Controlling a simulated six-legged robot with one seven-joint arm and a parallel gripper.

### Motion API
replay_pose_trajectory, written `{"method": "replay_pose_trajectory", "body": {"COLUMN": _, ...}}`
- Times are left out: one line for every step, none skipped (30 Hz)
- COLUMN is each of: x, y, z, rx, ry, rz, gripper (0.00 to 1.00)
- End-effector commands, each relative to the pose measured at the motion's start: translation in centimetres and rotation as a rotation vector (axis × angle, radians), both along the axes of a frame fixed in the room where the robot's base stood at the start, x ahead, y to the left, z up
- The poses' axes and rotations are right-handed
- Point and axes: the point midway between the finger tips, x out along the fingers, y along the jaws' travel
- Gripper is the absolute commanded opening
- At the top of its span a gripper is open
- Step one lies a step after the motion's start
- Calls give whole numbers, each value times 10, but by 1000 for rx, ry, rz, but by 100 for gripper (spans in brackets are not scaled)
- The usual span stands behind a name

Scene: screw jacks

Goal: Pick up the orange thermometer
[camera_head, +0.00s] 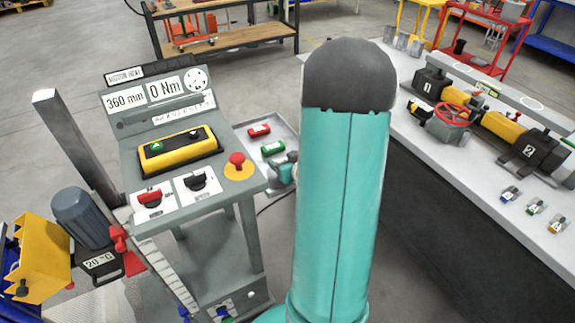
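I cannot make out an orange thermometer in the head view. My own teal arm link with a dark cap stands large in the middle and hides what is behind it. A small teal and grey part shows just left of this link, over the right side of a grey tray (284,126). It may be the end of my arm, but I cannot tell. No gripper fingers can be made out. A red item (259,131) and a green item (272,148) lie in the tray.
A grey control console (130,150) with displays and knobs stands at the left, a grey motor (80,217) and a yellow bracket (42,262) beside it. A long bench (455,175) at the right carries black-and-yellow jacks and a red handwheel (451,115). Open floor lies behind the console.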

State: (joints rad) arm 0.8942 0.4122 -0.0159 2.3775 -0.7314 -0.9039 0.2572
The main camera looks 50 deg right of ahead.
Motion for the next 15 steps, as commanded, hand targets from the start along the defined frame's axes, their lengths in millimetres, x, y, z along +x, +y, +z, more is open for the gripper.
{"method": "replay_pose_trajectory", "body": {"x": 0, "y": 0, "z": 0, "rx": 1, "ry": 1, "rz": 1, "gripper": 52}}
{"method": "replay_pose_trajectory", "body": {"x": 0, "y": 0, "z": 0, "rx": 1, "ry": 1, "rz": 1, "gripper": 46}}
{"method": "replay_pose_trajectory", "body": {"x": 0, "y": 0, "z": 0, "rx": 1, "ry": 1, "rz": 1, "gripper": 38}}
{"method": "replay_pose_trajectory", "body": {"x": 1, "y": 0, "z": 0, "rx": 0, "ry": 0, "rz": 1, "gripper": 36}}
{"method": "replay_pose_trajectory", "body": {"x": 1, "y": 0, "z": 0, "rx": 1, "ry": 1, "rz": 1, "gripper": 36}}
{"method": "replay_pose_trajectory", "body": {"x": 1, "y": 0, "z": 0, "rx": 1, "ry": 1, "rz": 1, "gripper": 36}}
{"method": "replay_pose_trajectory", "body": {"x": 1, "y": 0, "z": 0, "rx": 1, "ry": 1, "rz": 1, "gripper": 36}}
{"method": "replay_pose_trajectory", "body": {"x": 1, "y": 0, "z": 0, "rx": 1, "ry": 1, "rz": 1, "gripper": 36}}
{"method": "replay_pose_trajectory", "body": {"x": 1, "y": 0, "z": 0, "rx": 1, "ry": 1, "rz": 1, "gripper": 36}}
{"method": "replay_pose_trajectory", "body": {"x": 2, "y": 0, "z": 0, "rx": 1, "ry": 1, "rz": 1, "gripper": 36}}
{"method": "replay_pose_trajectory", "body": {"x": 2, "y": 0, "z": 0, "rx": 1, "ry": 1, "rz": 1, "gripper": 36}}
{"method": "replay_pose_trajectory", "body": {"x": 2, "y": 0, "z": 1, "rx": 0, "ry": 1, "rz": 1, "gripper": 36}}
{"method": "replay_pose_trajectory", "body": {"x": 2, "y": 0, "z": 2, "rx": 0, "ry": 1, "rz": 1, "gripper": 36}}
{"method": "replay_pose_trajectory", "body": {"x": 2, "y": 0, "z": 3, "rx": -1, "ry": 0, "rz": 1, "gripper": 36}}
{"method": "replay_pose_trajectory", "body": {"x": 3, "y": 0, "z": 6, "rx": -2, "ry": -1, "rz": 2, "gripper": 36}}
